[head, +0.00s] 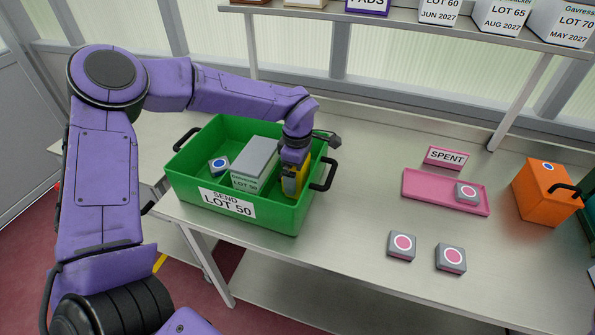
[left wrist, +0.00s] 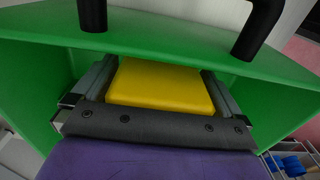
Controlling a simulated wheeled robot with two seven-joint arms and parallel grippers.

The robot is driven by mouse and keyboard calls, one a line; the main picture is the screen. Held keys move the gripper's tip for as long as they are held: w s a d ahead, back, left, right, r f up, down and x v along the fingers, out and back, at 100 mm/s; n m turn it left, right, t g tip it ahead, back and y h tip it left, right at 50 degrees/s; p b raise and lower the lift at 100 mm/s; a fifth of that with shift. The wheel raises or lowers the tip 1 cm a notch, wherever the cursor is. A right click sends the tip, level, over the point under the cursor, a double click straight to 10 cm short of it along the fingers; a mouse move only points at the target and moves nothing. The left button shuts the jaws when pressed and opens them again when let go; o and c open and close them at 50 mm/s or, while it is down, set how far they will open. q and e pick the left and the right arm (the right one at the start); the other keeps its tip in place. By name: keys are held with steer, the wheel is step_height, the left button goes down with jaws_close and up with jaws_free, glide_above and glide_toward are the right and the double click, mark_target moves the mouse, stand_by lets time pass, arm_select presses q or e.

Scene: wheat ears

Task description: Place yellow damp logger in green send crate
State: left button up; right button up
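The green send crate (head: 279,217), labelled SEND LOT 50, stands on the left of the bench. My left gripper (head: 292,182) reaches down into its right-hand part. The yellow damp logger (head: 299,178) is between its fingers, inside the crate walls. In the left wrist view the logger (left wrist: 162,84) fills the space between the two fingers, which look to be against its sides, with the green wall (left wrist: 160,43) beyond. Whether the logger touches the crate floor is hidden. My right gripper is not in view.
The crate also holds a grey-white lot box (head: 255,160) and a blue-dotted block (head: 219,166). To the right are a pink SPENT tray (head: 425,190) with one pink-dotted block, two more such blocks (head: 402,246), and an orange box (head: 546,192). A shelf runs above the bench. Mid-bench is clear.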

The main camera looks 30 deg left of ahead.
arm_select(q)
step_height(320, 180, up, 12)
steer(key=shift+r+b, duration=0.1)
steer(key=shift+b, duration=0.55)
